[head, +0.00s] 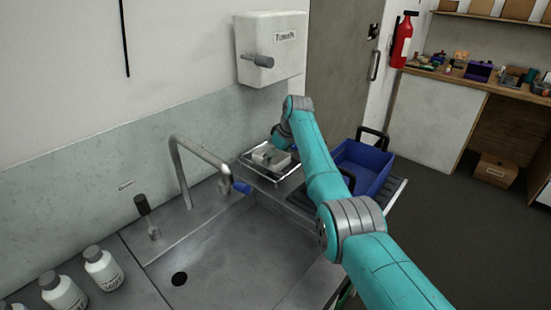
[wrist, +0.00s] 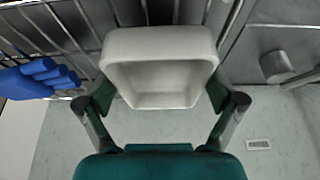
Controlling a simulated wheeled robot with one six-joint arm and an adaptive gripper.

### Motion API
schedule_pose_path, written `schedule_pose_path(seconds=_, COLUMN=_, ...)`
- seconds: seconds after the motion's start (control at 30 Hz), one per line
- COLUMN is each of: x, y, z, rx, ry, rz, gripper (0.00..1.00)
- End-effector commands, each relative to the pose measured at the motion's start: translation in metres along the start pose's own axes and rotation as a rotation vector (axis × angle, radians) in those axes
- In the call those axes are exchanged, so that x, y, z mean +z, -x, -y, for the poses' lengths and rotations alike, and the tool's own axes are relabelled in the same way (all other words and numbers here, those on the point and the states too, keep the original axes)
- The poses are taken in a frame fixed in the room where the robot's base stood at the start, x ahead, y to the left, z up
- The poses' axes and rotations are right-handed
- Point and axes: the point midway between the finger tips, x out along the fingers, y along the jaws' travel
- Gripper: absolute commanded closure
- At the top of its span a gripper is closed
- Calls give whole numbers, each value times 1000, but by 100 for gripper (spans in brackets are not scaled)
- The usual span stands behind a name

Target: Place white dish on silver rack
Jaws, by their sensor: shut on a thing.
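The white dish (wrist: 160,60) is a small rectangular tray with raised walls, held between the two fingers of my gripper (wrist: 160,92) in the wrist view. In the head view the dish (head: 271,156) is over the silver rack (head: 284,176), within its wire outline. The rack's wires (wrist: 55,25) also show behind the dish in the wrist view. I cannot tell whether the dish touches the rack or hangs just above it. My gripper (head: 279,141) is small and partly hidden by my arm in the head view.
A curved tap (head: 190,150) and a sink (head: 215,255) lie left of the rack. A blue tub (head: 365,168) stands to its right, behind my arm. A towel dispenser (head: 270,45) hangs above. Blue rounded pieces (wrist: 38,75) lie beside the rack. White bottles (head: 103,266) stand front left.

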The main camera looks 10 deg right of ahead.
Motion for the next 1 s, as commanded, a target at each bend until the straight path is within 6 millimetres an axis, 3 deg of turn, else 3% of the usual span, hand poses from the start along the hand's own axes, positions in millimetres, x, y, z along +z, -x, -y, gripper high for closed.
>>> schedule_pose_path(seconds=0.4, x=3, y=-7, z=0, rx=1, ry=0, rz=-1, gripper=49)
schedule_pose_path(seconds=0.43, x=3, y=-8, z=0, rx=1, ry=0, rz=-1, gripper=5)
schedule_pose_path(seconds=0.47, x=3, y=-7, z=0, rx=1, ry=0, rz=-1, gripper=0)
schedule_pose_path(seconds=0.83, x=2, y=-6, z=0, rx=1, ry=0, rz=-2, gripper=0)
schedule_pose_path(seconds=1.0, x=1, y=9, z=-1, rx=3, ry=0, rz=-4, gripper=0)
